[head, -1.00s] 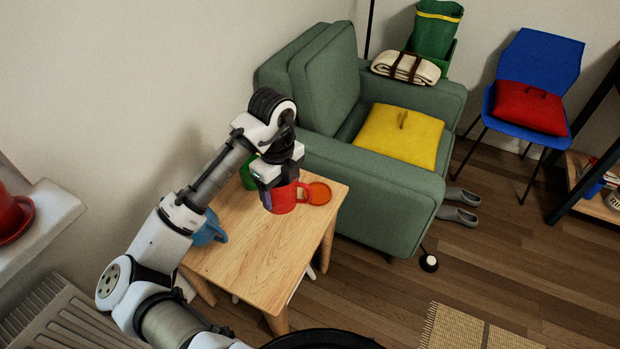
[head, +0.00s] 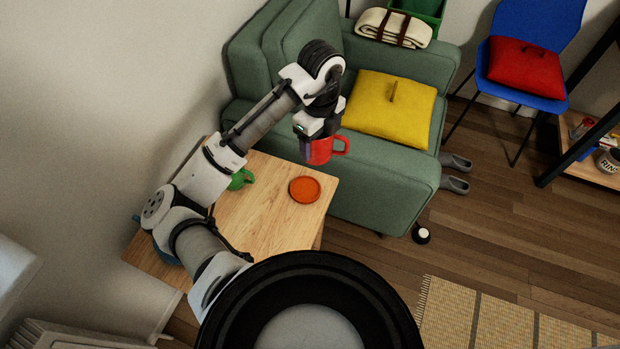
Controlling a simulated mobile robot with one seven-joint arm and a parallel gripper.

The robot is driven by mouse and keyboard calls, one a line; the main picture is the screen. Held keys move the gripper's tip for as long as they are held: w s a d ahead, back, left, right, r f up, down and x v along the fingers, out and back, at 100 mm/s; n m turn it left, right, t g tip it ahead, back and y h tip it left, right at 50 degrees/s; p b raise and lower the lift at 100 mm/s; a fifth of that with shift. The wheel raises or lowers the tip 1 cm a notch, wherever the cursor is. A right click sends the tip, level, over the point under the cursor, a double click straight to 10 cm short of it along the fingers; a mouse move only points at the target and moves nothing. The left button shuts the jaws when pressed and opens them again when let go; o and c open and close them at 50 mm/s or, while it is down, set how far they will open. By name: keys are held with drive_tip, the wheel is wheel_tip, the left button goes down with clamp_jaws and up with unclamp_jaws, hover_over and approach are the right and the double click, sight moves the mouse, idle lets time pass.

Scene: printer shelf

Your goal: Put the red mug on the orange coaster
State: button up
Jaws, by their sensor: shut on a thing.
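My gripper (head: 318,148) is shut on the red mug (head: 322,153) and points down. The mug is upright, with its handle (head: 342,146) to the right. It appears above and behind the orange coaster (head: 305,189) in the picture, against the armchair's arm; its exact height I cannot tell. The coaster lies bare on the wooden table (head: 270,222), near its right edge. The gripper's fingers are partly hidden by the gripper body and the mug.
A green mug (head: 241,179) stands on the table left of the coaster, partly behind my arm. A blue thing (head: 165,257) is mostly hidden by my arm. The green armchair (head: 385,185) with a yellow cushion (head: 390,108) borders the table's far side.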

wheel_tip(320, 180, down, 18)
drive_tip(key=b, duration=0.2)
drive_tip(key=shift+b, duration=0.35)
drive_tip(key=shift+f, duration=0.2)
drive_tip(key=o, duration=1.2)
drive_tip(key=shift+c, duration=0.2)
drive_tip(key=shift+r, duration=0.1)
wheel_tip(320, 180, up, 12)
drive_tip(key=shift+r+p, duration=0.1)
drive_tip(key=shift+p, duration=0.85)
